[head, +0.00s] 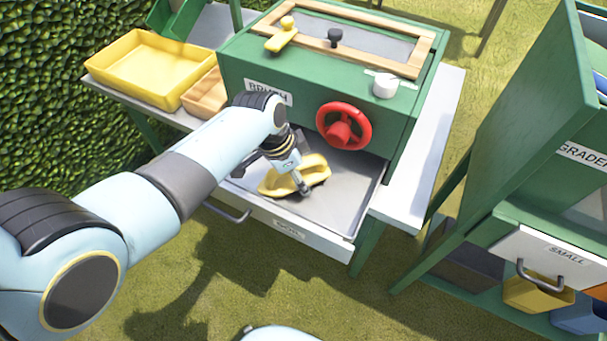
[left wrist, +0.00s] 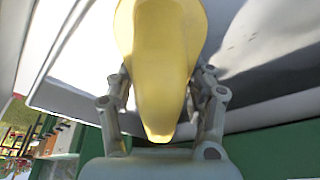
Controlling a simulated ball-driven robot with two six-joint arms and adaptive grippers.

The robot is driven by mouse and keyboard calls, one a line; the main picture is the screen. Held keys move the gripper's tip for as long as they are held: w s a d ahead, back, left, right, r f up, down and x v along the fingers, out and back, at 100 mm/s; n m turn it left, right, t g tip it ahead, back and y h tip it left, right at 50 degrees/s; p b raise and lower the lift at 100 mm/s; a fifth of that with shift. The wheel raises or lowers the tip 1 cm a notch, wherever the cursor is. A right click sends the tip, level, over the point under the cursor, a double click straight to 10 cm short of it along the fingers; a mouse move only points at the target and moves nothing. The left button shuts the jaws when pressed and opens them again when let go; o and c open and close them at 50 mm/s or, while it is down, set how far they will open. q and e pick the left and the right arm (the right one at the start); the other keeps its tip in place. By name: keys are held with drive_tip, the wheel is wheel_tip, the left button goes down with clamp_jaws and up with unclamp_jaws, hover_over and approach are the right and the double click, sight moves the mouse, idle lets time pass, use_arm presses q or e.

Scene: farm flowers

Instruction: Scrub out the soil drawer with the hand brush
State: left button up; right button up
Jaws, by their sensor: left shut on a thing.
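The soil drawer (head: 344,187) is pulled out from the front of the green box (head: 293,92). The yellow hand brush (head: 315,168) is inside the open drawer, near its left and middle part. My left gripper (head: 303,188) reaches down into the drawer and is shut on the brush. In the left wrist view the yellow brush handle (left wrist: 163,60) stands between the two fingers of the left gripper (left wrist: 165,112). The brush's bristles are hidden. Pale grey metal shows around the brush. My right gripper is not in view.
A red handwheel (head: 343,126) sticks out above the drawer. A green grader cabinet (head: 500,150) stands at the right, with grass between.

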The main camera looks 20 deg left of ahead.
use_arm(q)
drive_tip(key=shift+a+f, duration=0.1)
drive_tip(key=shift+a, duration=0.8)
drive_tip(key=shift+w+a+p, duration=0.15)
drive_tip(key=shift+a+p, duration=0.15)
drive_tip(key=shift+a, duration=1.15)
drive_tip(key=shift+w+a, duration=0.1)
drive_tip(key=shift+a, duration=1.4)
wheel_tip(320, 180, up, 6)
drive_tip(key=p, duration=0.5)
drive_tip(key=shift+p, duration=0.35)
wheel_tip(320, 180, up, 3)
drive_tip(key=p, duration=0.3)
